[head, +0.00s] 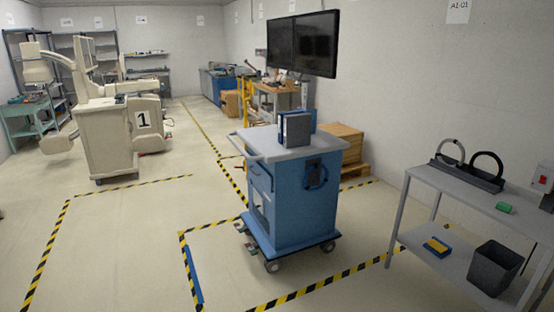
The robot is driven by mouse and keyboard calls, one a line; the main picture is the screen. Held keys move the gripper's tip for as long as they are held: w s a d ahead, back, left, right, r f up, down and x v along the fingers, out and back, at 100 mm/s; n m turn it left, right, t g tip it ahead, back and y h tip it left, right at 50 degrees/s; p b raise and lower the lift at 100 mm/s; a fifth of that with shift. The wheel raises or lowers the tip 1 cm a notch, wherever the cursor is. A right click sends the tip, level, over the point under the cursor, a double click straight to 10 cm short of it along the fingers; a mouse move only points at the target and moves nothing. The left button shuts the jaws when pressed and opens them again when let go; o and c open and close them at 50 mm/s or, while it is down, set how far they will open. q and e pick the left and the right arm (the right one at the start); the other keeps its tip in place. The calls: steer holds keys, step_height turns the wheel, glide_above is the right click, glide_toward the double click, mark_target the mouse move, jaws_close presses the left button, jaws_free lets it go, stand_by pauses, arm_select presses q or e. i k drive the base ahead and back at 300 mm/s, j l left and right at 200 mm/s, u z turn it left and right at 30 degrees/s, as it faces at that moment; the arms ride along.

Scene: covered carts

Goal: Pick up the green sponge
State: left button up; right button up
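The green sponge (504,207) is a small green block lying on the grey top shelf of the metal table (462,186) at the right. Neither of my grippers shows in the head view.
The table's lower shelf holds a dark bin (494,267) and a yellow and blue item (437,247). A blue cart (291,203) with folders and monitors stands at the centre. Striped floor tape (340,275) runs between them. Floor at the lower left is clear.

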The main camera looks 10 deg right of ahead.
mark_target(504, 207)
steer(key=i+l+z, duration=0.15)
steer(key=i+z, duration=0.65)
steer(key=i+j+z, duration=0.2)
steer(key=i+z, duration=0.15)
steer(key=i, duration=0.2)
steer(key=i+j+z, duration=0.25)
steer(key=i+z, duration=0.15)
steer(key=i, duration=0.05)
